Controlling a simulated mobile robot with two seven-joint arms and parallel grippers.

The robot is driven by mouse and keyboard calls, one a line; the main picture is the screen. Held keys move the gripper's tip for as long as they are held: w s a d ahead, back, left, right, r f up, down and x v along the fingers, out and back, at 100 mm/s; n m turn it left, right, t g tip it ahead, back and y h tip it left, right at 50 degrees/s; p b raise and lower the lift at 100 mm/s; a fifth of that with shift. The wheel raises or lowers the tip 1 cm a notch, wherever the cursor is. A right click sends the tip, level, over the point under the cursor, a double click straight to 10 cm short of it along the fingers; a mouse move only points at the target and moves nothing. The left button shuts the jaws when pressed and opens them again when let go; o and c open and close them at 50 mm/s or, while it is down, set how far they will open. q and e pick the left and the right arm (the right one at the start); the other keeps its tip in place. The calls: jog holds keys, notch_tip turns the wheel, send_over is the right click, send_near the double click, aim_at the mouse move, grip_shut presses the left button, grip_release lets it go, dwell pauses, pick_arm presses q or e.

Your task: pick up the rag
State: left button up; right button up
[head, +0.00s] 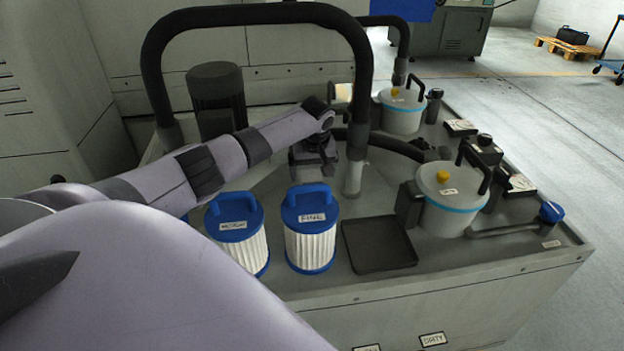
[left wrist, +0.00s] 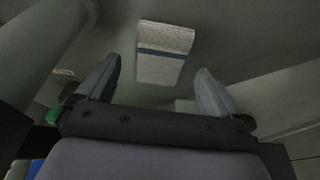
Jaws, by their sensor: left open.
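The rag (left wrist: 166,66) shows in the left wrist view as a pale folded cloth with a dark blue stripe. It lies on a grey surface, ahead of and between the fingers of my left gripper. In the head view I cannot make the rag out; my left arm and gripper cover part of the tank top there. My left gripper (head: 314,176) points down over the tank top, behind the blue-capped filters. Its fingers are apart with nothing between them, and a gap to the rag seems to remain. My right gripper is not in view.
Two blue-capped filters (head: 310,247) (head: 246,247) stand in front of the gripper. A black tray (head: 378,244) lies to their right. A thick black hose (head: 361,70) arches over my arm, and a dark cylinder (head: 217,95) stands behind it. White lidded canisters (head: 449,212) (head: 402,118) stand at right.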

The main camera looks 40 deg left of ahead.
aim_at(312, 179)
pick_arm(q)
jog(key=x, duration=0.3)
jog(key=shift+b, duration=0.35)
jog(key=shift+f, duration=0.1)
jog(key=c, duration=1.2)
jog(key=shift+o, duration=0.2)
jog(key=shift+c, duration=0.6)
notch_tip(312, 179, up, 10)
jog(key=shift+r+p, duration=0.15)
jog(key=shift+p, duration=1)
jog(key=shift+c, duration=0.7)
